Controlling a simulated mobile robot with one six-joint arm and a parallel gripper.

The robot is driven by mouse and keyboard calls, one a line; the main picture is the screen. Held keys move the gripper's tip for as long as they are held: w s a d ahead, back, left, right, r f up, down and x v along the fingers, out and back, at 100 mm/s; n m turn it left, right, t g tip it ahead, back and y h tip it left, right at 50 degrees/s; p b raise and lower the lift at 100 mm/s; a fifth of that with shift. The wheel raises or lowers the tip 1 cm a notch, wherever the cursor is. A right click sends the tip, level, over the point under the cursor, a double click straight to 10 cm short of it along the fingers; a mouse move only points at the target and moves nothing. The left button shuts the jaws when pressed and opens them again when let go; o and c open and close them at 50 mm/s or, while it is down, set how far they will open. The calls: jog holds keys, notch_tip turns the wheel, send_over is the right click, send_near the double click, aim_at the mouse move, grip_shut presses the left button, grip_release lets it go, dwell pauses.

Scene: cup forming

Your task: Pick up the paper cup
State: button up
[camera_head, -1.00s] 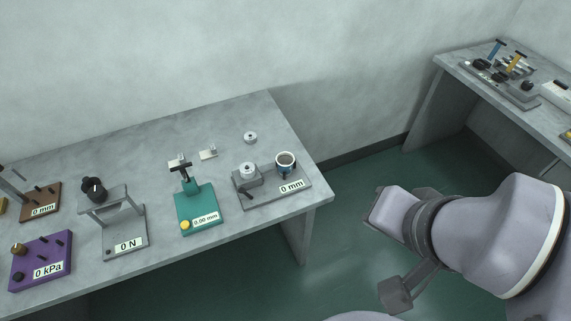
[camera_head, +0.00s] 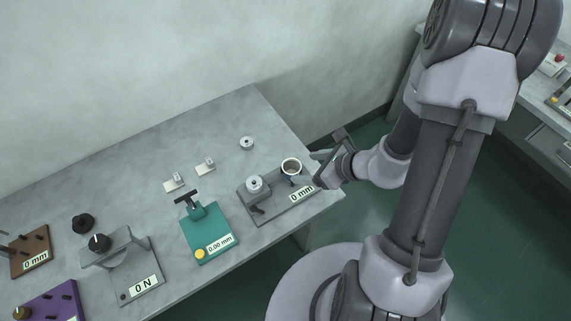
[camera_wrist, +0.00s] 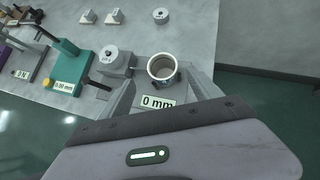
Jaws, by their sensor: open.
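The paper cup (camera_head: 291,168) stands upright on the right end of a grey fixture plate (camera_head: 276,213) labelled "0 mm", with its open mouth up. It has a pale rim and a dark band on its side. In the wrist view the cup (camera_wrist: 162,68) is just beyond my gripper body, near the top centre. My gripper (camera_head: 325,158) is at the right edge of the table, beside the cup on its right, and open.
A round metal knob (camera_head: 255,185) sits on the same plate, left of the cup. A teal press (camera_head: 209,232) and a grey force stand (camera_head: 137,283) are farther left. A small metal disc (camera_head: 247,143) lies behind. Floor is open right of the table.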

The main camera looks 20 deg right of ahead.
aim_at(286, 167)
jog(key=b+x, duration=0.1)
jog(key=x, duration=0.6)
jog(key=b+x, duration=0.1)
jog(key=x, duration=0.1)
jog(key=b+x, duration=0.1)
jog(key=x, duration=0.1)
jog(key=shift+d+f, duration=0.15)
jog(key=shift+d, duration=0.1)
jog(key=shift+w+a+f, duration=0.15)
jog(key=shift+w, duration=0.15)
jog(key=shift+s, duration=0.1)
jog(key=shift+c, duration=0.4)
jog(key=c, duration=1.3)
